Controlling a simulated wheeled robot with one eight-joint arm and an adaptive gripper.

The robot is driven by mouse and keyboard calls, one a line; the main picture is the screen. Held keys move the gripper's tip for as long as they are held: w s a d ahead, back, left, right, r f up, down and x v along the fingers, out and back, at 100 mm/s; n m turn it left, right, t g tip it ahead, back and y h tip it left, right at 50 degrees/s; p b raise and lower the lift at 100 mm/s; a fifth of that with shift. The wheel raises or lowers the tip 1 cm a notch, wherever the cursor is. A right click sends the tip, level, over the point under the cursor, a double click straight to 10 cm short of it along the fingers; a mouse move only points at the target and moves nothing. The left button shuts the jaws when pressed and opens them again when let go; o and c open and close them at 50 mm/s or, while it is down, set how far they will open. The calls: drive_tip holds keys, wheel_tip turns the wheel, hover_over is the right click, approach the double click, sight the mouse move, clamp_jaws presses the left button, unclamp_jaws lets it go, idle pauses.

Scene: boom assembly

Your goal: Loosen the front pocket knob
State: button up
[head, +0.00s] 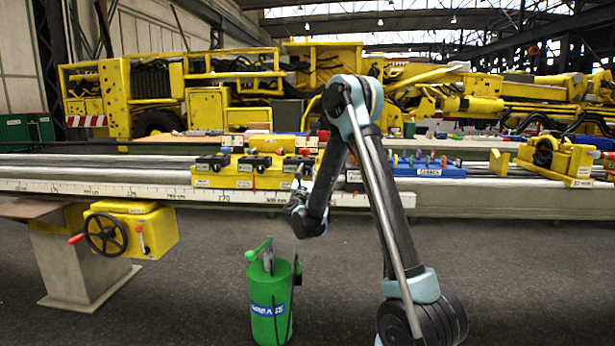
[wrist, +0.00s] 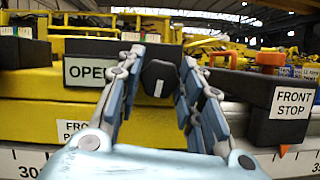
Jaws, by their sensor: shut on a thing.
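My gripper (wrist: 163,58) is closed around a dark, blocky knob (wrist: 158,82) on the yellow fixture, with one finger on each side of it. The knob has a small white mark on its face. A label on the yellow face (wrist: 75,131) below left starts with "FRONT P"; the rest is hidden behind my left finger. In the head view my gripper (head: 302,176) is at the right part of the yellow fixture (head: 238,181). The knob itself cannot be made out there.
A black block labelled "OPEN" (wrist: 84,72) stands left of the fingers. A black "FRONT STOP" block (wrist: 291,103) stands close on the right. A green canister (head: 268,312) stands on the floor below. A blue tool rack (head: 430,170) lies to the right.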

drive_tip(key=o, duration=1)
drive_tip(key=shift+o, duration=0.2)
drive_tip(key=shift+s, duration=0.15)
drive_tip(key=v, duration=1.1)
drive_tip(key=shift+s+f, duration=0.25)
drive_tip(key=shift+s, duration=0.1)
